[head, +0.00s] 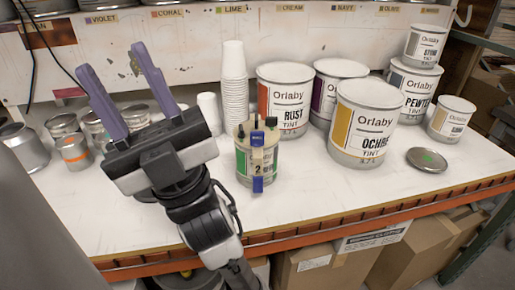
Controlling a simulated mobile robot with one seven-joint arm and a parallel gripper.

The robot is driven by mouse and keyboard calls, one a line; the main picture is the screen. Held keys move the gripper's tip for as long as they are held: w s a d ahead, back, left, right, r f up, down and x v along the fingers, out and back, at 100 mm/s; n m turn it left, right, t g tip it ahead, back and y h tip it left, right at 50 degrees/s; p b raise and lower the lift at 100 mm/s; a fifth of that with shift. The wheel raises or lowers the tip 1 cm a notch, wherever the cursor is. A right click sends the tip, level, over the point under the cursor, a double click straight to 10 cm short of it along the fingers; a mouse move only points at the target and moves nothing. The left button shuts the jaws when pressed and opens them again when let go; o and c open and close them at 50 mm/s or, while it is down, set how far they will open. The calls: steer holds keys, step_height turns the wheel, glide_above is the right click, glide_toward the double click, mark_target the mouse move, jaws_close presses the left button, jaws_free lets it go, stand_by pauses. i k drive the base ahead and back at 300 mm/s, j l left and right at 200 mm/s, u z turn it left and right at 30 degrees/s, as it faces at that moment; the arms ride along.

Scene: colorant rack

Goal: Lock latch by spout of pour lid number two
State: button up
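A can with a green label marked "2" (243,163) stands on the white bench, just right of my gripper. Its pour lid (262,131) is on top, with small dark upright parts. A blue piece (257,140) sits at the lid's front edge, and a second blue piece (258,184) is lower on the can's front. I cannot tell which is the latch, or whether it is locked. My gripper (112,57) has two purple fingers spread apart, empty, pointing up and away to the left of the can. Its body is beside the can, apart from it.
A stack of white cups (234,85) stands right behind the can. Large tint cans, including Rust (284,105) and Ochre (365,130), stand to the right. Several small metal tins (75,152) are at the left. A loose lid (427,159) lies at the right. The bench front is clear.

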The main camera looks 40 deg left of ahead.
mark_target(269, 121)
steer(key=u, duration=0.45)
steer(key=i+u, duration=0.45)
steer(key=i, duration=0.15)
